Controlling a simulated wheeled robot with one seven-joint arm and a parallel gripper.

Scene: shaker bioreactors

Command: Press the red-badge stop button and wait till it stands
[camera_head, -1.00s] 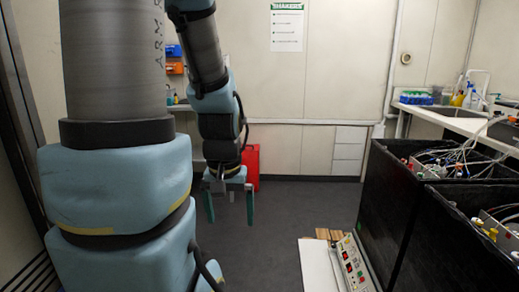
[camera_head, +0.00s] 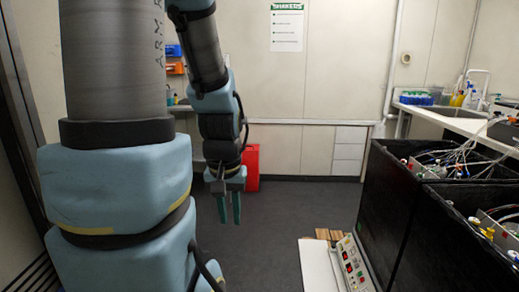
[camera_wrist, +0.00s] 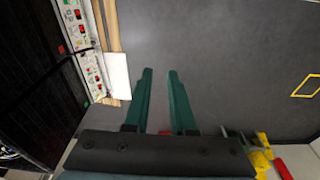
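A pale control panel (camera_head: 354,264) with several red and green buttons or displays lies at the lower right of the head view, beside the black boxes. It also shows in the wrist view (camera_wrist: 91,64) at the upper left. The red-badge stop button is too small to tell apart from the other red parts. My gripper (camera_head: 229,222) has green fingers and hangs over the floor, well to the left of the panel. In the wrist view its fingers (camera_wrist: 160,70) are partly closed with a narrow gap and nothing between them.
Two black open boxes, one nearer (camera_head: 455,240) and one farther (camera_head: 385,195), hold tubing and bottles on the right. A white board (camera_head: 318,268) lies left of the panel. A red case (camera_head: 251,168) stands by the back wall. The grey floor (camera_head: 285,215) between is clear.

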